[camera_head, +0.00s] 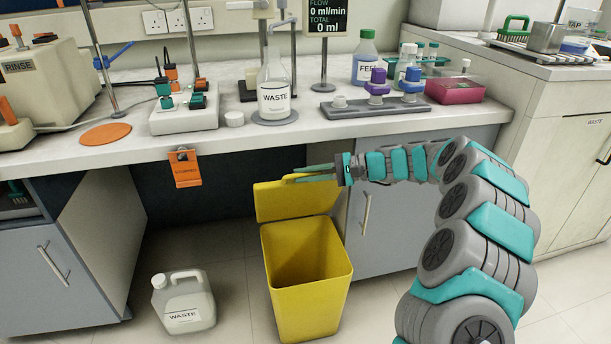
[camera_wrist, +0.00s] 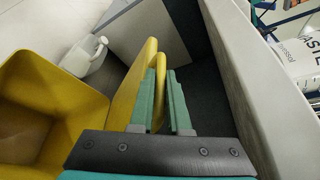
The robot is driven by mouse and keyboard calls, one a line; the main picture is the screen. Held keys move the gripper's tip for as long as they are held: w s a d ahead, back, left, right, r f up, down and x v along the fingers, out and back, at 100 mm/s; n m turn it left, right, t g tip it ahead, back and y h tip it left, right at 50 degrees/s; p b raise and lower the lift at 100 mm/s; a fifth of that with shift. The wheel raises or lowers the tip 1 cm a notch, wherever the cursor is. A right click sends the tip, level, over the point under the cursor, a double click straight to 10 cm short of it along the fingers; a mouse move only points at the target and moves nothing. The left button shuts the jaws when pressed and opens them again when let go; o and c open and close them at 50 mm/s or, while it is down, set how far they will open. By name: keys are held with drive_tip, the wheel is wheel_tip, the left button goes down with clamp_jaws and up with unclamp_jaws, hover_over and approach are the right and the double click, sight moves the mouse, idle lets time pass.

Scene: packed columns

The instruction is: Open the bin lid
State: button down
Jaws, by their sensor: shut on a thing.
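The yellow bin (camera_head: 308,312) stands on the floor in front of the bench, and its open, empty-looking inside shows. Its yellow lid (camera_head: 283,203) is raised, roughly upright at the back of the bin, just below the bench edge. My gripper (camera_head: 312,174) reaches in from the right at the lid's top edge. The lid (camera_wrist: 136,92) and the open bin (camera_wrist: 42,115) also show there.
The bench top (camera_head: 235,142) overhangs close above the lid and my gripper. A white waste jug (camera_head: 183,302) stands on the floor left of the bin. A grey cabinet (camera_head: 385,215) stands behind my arm.

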drive_tip(key=c, duration=0.9)
unclamp_jaws()
drive_tip(key=shift+b+v, duration=0.3)
drive_tip(key=shift+v, duration=3.6)
